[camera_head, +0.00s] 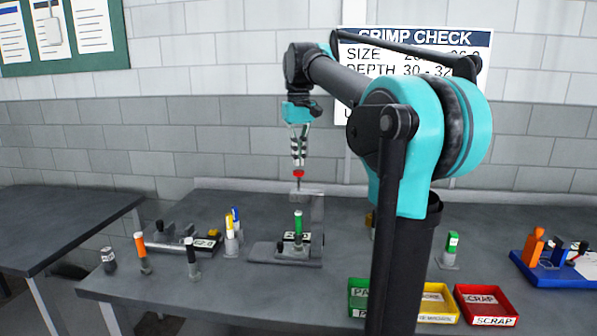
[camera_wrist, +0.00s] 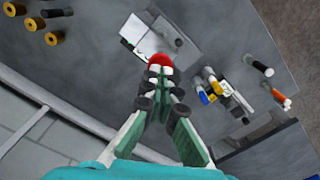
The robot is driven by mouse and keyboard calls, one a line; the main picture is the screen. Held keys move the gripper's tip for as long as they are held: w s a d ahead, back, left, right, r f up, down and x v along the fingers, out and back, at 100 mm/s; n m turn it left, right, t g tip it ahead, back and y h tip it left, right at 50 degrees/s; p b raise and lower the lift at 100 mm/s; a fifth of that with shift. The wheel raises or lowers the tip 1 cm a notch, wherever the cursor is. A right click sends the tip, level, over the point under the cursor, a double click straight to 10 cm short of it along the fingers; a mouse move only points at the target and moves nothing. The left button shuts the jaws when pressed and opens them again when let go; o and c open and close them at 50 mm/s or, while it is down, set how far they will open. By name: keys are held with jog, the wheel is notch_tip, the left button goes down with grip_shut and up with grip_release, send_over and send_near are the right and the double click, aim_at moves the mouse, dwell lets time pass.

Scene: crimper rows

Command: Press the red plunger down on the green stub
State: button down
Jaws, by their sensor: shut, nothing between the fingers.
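The red plunger (camera_head: 298,173) is a round knob on a thin stem, raised above the green stub (camera_head: 298,221). The stub stands upright in the grey press base (camera_head: 264,252), with a clear gap below the plunger. My gripper (camera_head: 298,162) points down with its fingers together, directly over the red knob. Whether the tips touch the knob I cannot tell. In the wrist view the red knob (camera_wrist: 159,61) shows just beyond my closed fingertips (camera_wrist: 161,75). The green stub cannot be made out in that view.
Stubs with blue and yellow tops (camera_head: 232,235) stand left of the press, beside another grey fixture (camera_head: 170,246). An orange-topped stub (camera_head: 140,246) is farther left. Green, yellow and red trays (camera_head: 486,303) line the front right. A green-topped stub (camera_head: 451,248) stands right of my arm.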

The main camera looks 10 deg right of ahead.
jog(key=shift+r, duration=2.05)
jog(key=shift+s, duration=0.1)
